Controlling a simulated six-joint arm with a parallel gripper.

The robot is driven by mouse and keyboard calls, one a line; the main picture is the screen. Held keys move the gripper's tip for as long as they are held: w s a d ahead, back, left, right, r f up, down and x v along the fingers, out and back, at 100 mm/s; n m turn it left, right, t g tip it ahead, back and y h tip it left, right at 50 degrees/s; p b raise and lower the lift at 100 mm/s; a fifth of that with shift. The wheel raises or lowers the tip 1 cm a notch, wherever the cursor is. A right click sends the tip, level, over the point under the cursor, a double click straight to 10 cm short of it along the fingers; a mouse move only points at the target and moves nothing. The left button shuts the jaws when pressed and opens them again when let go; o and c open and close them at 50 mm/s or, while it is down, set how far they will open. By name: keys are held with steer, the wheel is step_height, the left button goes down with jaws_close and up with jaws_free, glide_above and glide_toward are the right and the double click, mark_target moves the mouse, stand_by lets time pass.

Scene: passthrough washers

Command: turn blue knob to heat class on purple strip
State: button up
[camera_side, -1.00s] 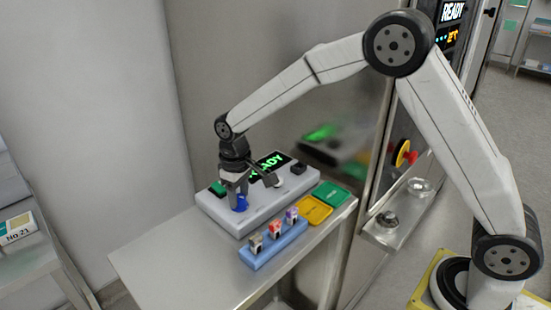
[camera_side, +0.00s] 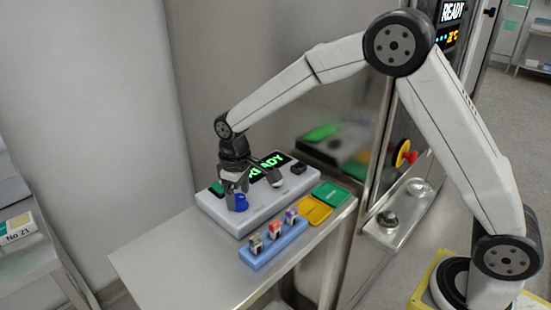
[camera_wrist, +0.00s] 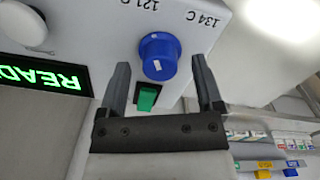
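The blue knob (camera_wrist: 159,52) is on the grey control box (camera_side: 268,207); the side view also shows the knob (camera_side: 240,203). A short white mark shows on its lower side in the wrist view. The printed labels "121 C" (camera_wrist: 139,4) and "134 C" (camera_wrist: 204,18) appear upside down beside it. My gripper (camera_wrist: 160,66) is open, with one finger on each side of the knob and visible gaps between. In the side view, my gripper (camera_side: 235,188) is over the box's left end. A small strip with purple (camera_side: 291,216) stands in the blue rack; its print is unreadable.
The box has a green READY display (camera_side: 267,167), a green switch (camera_wrist: 147,97) and a white round part (camera_wrist: 22,24). The blue rack (camera_side: 262,260) with other strips is in front. Yellow (camera_side: 314,210) and green (camera_side: 332,194) trays lie right. The table's front is clear.

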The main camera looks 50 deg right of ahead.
mark_target(244, 197)
steer(key=shift+r, duration=3.9)
steer(key=shift+s, duration=0.1)
steer(key=shift+s+d+f, duration=0.15)
steer(key=shift+s+d, duration=0.2)
steer(key=shift+d, duration=0.05)
steer(key=s+d+f+m, duration=0.1)
steer(key=s+d, duration=0.1)
steer(key=s, duration=0.1)
steer(key=s+d+f+t, duration=0.1)
steer(key=s+d, duration=0.1)
steer(key=s, duration=0.1)
steer(key=s+d+f+m, duration=0.1)
steer(key=s+d+f, duration=0.1)
steer(key=s, duration=0.1)
steer(key=shift+s+m+t, duration=0.3)
steer(key=shift+s, duration=0.1)
steer(key=s+d+f+m+t, duration=0.1)
steer(key=s+d+f, duration=0.2)
steer(key=s, duration=0.6)
steer(key=shift+s+m, duration=0.35)
steer(key=shift+m, duration=0.05)
